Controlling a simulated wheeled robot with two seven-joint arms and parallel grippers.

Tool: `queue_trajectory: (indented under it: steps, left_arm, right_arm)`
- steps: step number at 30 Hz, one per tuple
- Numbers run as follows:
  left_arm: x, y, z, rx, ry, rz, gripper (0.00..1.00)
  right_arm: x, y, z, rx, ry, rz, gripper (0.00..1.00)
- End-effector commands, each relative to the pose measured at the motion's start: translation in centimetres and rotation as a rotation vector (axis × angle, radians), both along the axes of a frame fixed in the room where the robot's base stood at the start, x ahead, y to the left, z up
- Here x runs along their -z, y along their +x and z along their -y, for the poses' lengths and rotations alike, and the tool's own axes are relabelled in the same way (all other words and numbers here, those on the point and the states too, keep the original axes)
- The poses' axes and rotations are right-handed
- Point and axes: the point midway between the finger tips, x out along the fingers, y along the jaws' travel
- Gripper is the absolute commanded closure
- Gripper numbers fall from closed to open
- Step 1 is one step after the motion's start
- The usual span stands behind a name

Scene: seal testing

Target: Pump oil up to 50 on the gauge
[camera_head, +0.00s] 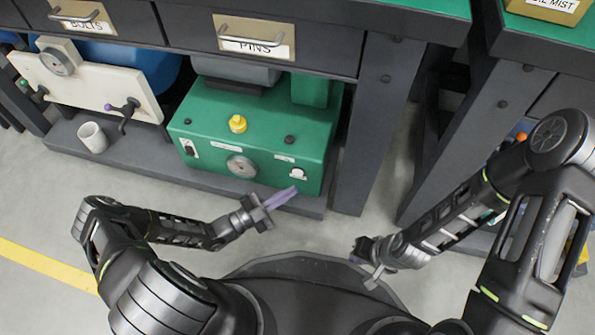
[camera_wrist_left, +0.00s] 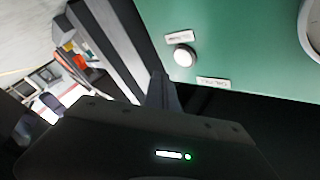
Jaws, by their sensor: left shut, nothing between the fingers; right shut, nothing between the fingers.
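A green pump box (camera_head: 262,126) sits on the low shelf under the bench, with a yellow cap (camera_head: 238,123) on top. Its front face carries a round gauge (camera_head: 241,166), a dark switch (camera_head: 189,149) at the left and a white knob (camera_head: 298,173) at the right. The gauge reading is too small to tell. My left gripper (camera_head: 282,197) is shut and empty, in front of the box's lower right, near the white knob; contact cannot be told. In the left wrist view the white knob (camera_wrist_left: 184,56) and part of the gauge (camera_wrist_left: 312,28) show. My right gripper (camera_head: 366,262) is shut and empty, low by my base.
A cream panel (camera_head: 88,83) with a gauge and handles stands left of the box, beside a white cup (camera_head: 93,137). Drawers labelled BOLTS (camera_head: 84,17) and PINS (camera_head: 255,37) overhang the shelf. A bench leg (camera_head: 376,120) stands right of the box.

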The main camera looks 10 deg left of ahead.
Motion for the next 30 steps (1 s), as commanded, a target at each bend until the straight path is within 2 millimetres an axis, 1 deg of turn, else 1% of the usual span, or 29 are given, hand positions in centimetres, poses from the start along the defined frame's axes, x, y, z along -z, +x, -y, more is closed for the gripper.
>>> queue_trajectory:
  steps: [3,7,21,22,26,30]
  left_arm:
    - [-0.1,-1.2,-0.1,0.0,0.001,-0.001,1.0]
    - [0.0,-2.0,-0.1,0.0,-0.001,-0.001,1.0]
    - [0.0,-2.2,-0.1,0.001,0.001,0.0,1.0]
    - [0.0,-2.2,-0.1,0.001,0.001,0.0,0.99]
    - [-0.3,-2.2,-0.3,-0.003,0.002,-0.001,0.89]
    - [-1.6,-2.2,-1.6,-0.017,0.02,-0.002,0.77]
  right_arm:
    - [-0.3,0.0,0.0,0.0,0.0,0.0,1.0]
    - [-0.4,0.0,0.0,0.0,0.0,0.0,1.0]
    - [-0.4,0.0,0.0,0.0,0.0,0.0,1.0]
    - [-0.4,0.0,0.0,0.0,0.0,0.0,1.0]
    - [-0.8,0.0,0.0,0.0,0.0,0.0,1.0]
    - [-2.2,0.0,0.0,0.0,0.0,0.001,1.0]
